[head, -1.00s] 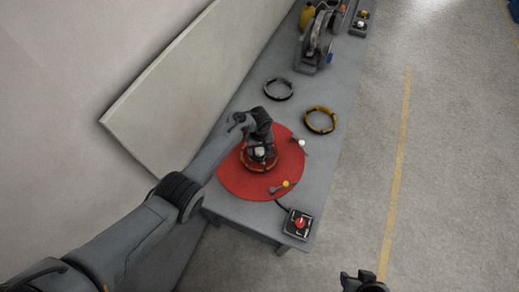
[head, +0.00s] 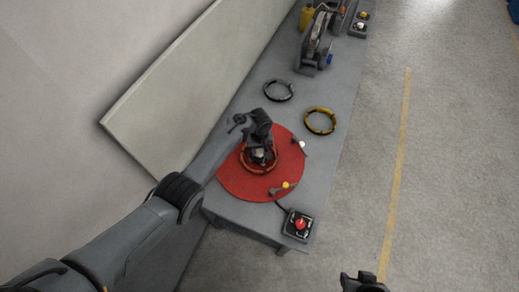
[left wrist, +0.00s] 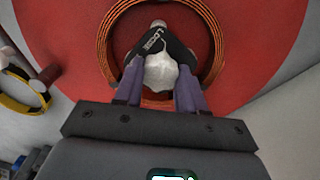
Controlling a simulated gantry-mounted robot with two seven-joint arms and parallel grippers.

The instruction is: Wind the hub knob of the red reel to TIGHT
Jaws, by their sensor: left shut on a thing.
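The red reel (head: 233,181) is a flat red disc on the table, and it fills much of the left wrist view (left wrist: 250,40). A copper coil (left wrist: 117,28) rings its centre. The pale, lobed hub knob (left wrist: 160,72) sits inside that ring, over a dark plate (left wrist: 150,43) with white lettering that is too small to read surely. My left gripper (head: 259,157) is over the reel's centre, shut on the hub knob, one finger on each side. Only the dark tip of my right gripper (head: 362,283) shows at the bottom edge, away from the table.
Levers with a white ball (head: 301,142) and a yellow ball (head: 285,184) are at the reel's right edge. A red button box (head: 298,224) stands at the table's near corner. A machine (head: 316,42) stands further back.

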